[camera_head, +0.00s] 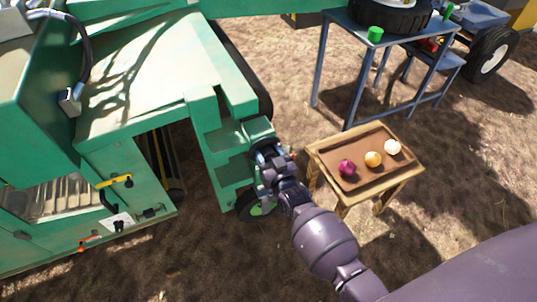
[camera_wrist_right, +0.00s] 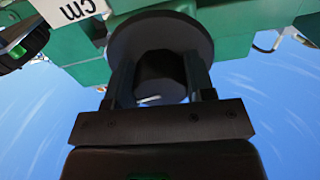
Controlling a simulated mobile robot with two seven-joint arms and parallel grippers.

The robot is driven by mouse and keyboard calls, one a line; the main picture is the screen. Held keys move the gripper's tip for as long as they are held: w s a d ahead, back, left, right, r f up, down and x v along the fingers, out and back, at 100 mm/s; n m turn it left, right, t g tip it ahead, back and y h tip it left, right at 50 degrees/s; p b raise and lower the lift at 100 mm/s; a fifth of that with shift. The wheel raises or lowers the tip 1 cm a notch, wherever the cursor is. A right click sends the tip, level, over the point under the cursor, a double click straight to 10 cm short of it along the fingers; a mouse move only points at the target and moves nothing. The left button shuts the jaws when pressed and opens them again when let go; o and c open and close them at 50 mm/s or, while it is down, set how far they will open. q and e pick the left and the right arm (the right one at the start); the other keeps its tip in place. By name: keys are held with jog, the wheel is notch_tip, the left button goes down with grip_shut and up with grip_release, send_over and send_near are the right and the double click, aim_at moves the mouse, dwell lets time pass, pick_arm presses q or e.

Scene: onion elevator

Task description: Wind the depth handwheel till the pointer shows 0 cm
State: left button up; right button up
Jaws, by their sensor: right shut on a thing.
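In the right wrist view, the depth handwheel (camera_wrist_right: 160,30) is a dark round disc with a thick black hub (camera_wrist_right: 160,78) in front of it. My right gripper (camera_wrist_right: 160,90) has a finger on each side of this hub and is shut on it. A white plate marked "cm" (camera_wrist_right: 75,8) shows upside down at the top left and is cut off, so no pointer reading can be read. My left gripper is out of view.
A small wooden table (camera_head: 405,172) with a tray holding a purple, an orange and a white onion stands right of my right gripper. A blue-grey workbench (camera_head: 345,70) with a tyre stands behind. A small wheel (camera_head: 258,208) is below the gripper. Bare soil lies in front.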

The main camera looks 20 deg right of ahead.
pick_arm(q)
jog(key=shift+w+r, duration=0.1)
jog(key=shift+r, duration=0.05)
pick_arm(e)
jog(key=shift+r+n, duration=0.1)
jog(key=shift+n, duration=0.7)
jog(key=shift+n+p, duration=0.4)
jog(key=shift+n, duration=1.3)
jog(key=n, duration=0.2)
jog(key=shift+d+n, duration=0.1)
jog(key=shift+n, duration=0.3)
jog(key=n, duration=0.6)
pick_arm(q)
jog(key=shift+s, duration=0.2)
pick_arm(e)
jog(key=shift+n, duration=0.7)
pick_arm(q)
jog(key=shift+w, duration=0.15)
